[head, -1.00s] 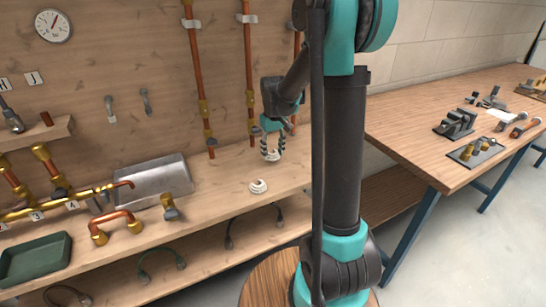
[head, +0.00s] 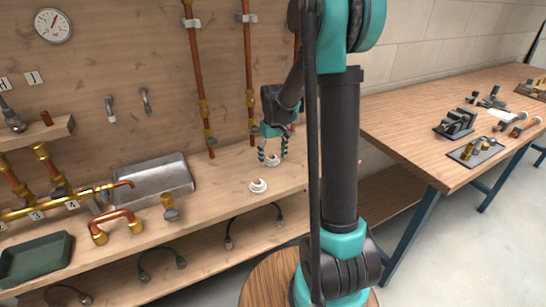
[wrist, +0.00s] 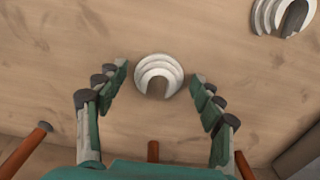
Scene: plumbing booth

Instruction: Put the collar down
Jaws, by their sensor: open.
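A white stepped collar (head: 272,161) sits on the bench top under my gripper (head: 273,155). It shows in the wrist view (wrist: 159,68) between the two fingertips, with a gap on each side. It has a notch on its near side. My gripper is open and holds nothing. A second, similar white collar (head: 258,186) lies apart on the bench, nearer the front edge. It shows in the wrist view (wrist: 284,17) at the top right, cut off by the frame.
Upright copper pipes (head: 250,80) stand against the back board behind my gripper. A metal tray (head: 152,182), a brass fitting (head: 170,207) and a copper bend (head: 112,225) are to the left. Bare bench lies around the two collars.

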